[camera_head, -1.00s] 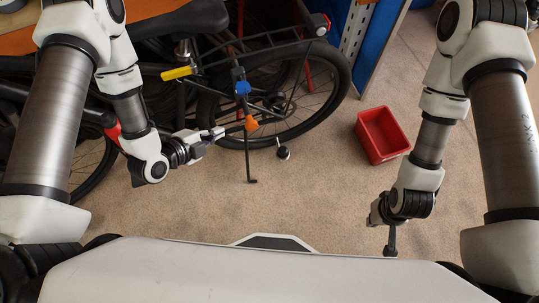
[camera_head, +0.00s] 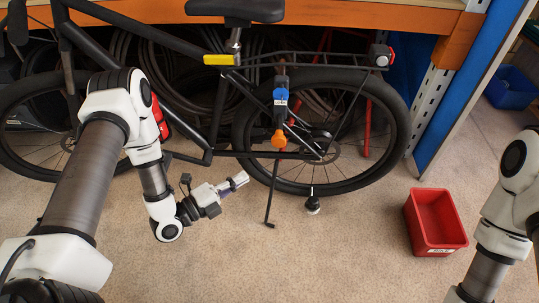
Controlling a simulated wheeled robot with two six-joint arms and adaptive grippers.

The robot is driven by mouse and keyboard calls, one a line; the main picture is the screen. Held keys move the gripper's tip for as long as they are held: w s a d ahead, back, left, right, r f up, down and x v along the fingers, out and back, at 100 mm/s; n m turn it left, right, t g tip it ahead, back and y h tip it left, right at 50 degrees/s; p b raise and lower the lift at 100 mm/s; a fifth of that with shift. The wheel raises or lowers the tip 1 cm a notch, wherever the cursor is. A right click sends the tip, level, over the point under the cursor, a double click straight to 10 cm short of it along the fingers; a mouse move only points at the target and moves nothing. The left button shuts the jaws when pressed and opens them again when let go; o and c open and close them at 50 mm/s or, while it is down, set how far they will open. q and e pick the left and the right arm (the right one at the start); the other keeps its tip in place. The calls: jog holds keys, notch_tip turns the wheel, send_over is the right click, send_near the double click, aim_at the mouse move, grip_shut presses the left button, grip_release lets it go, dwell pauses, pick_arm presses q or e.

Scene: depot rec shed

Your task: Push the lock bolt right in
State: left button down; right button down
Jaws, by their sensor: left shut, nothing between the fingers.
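A black bicycle (camera_head: 372,88) stands side-on, its rear wheel right of centre. A blue part (camera_head: 281,97) with a small pale label sits on a dark upright piece in front of the rear wheel. An orange rounded part (camera_head: 279,140) is just below it. I cannot tell for sure which part is the lock bolt. A thin dark rod (camera_head: 271,195) runs from there down to the floor. My left gripper (camera_head: 242,180) is shut and empty, pointing right, lower left of the orange part and apart from it in the picture. My right gripper is out of view.
A yellow part (camera_head: 218,59) sits on the bike below the saddle (camera_head: 235,9). A small black round item (camera_head: 313,205) is below the rear wheel. A red bin (camera_head: 411,222) stands on the floor at right. A blue rack panel (camera_head: 470,90) rises behind it.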

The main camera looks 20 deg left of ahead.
pick_arm(q)
jog(key=b, duration=0.3)
send_near(282, 144)
jog(key=w+d, duration=0.1)
jog(key=d, duration=0.3)
jog(key=shift+w+a+r+b, duration=0.15)
jog(key=shift+w+b, duration=0.1)
jog(key=shift+w, duration=0.75)
jog(key=shift+w+a+b, duration=0.2)
jog(key=shift+w+b, duration=0.05)
jog(key=shift+w, duration=0.8)
jog(key=shift+w, duration=0.1)
jog(key=w+a+b, duration=0.1)
jog(key=w+a, duration=0.1)
jog(key=w, duration=0.5)
jog(key=shift+w+r, duration=0.15)
jog(key=shift+w, duration=0.1)
jog(key=shift+a+b, duration=0.2)
jog(key=shift+b, duration=0.1)
